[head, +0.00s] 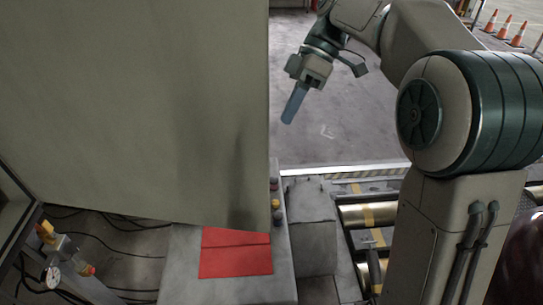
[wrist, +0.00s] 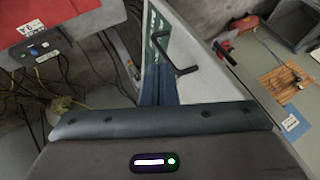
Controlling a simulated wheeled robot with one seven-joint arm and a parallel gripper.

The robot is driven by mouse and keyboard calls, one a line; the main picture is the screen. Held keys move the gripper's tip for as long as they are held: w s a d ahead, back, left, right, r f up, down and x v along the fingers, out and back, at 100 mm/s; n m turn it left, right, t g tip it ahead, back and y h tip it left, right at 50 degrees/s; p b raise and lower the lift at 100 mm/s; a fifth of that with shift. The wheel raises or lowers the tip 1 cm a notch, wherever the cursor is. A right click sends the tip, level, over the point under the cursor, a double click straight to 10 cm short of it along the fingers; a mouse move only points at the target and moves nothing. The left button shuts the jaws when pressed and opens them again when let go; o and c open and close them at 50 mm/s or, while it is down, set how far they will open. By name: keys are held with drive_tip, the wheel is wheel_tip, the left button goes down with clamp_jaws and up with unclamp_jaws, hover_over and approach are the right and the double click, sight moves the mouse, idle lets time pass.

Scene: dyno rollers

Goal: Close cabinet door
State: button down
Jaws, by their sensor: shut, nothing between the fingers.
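The cabinet door (head: 140,110) is a large grey-beige panel filling the left of the head view. It stands open, swung out from a dark frame edge (head: 18,215) at the lower left. In the wrist view the door (wrist: 205,72) appears as a pale panel with a black bar handle (wrist: 181,58). My gripper (head: 293,103) is just right of the door's free edge in the head view, its blue fingers together and pointing down. In the wrist view the fingers (wrist: 158,86) are beside the handle and hold nothing. I cannot tell whether they touch the door.
A red panel (head: 235,262) lies on a grey machine below the door. Metal rollers (head: 366,213) are at its right. Cables and a gauge (head: 52,275) are at the lower left. Orange cones (head: 503,27) stand far right. Open floor (head: 340,120) lies beyond my gripper.

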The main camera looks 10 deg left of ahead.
drive_tip(key=s+a+f, duration=0.2)
drive_tip(key=s+f, duration=0.4)
drive_tip(key=s, duration=0.1)
drive_tip(key=shift+s+a+p, duration=0.35)
drive_tip(key=shift+s+p, duration=0.05)
drive_tip(key=shift+p, duration=0.05)
drive_tip(key=shift+f, duration=0.1)
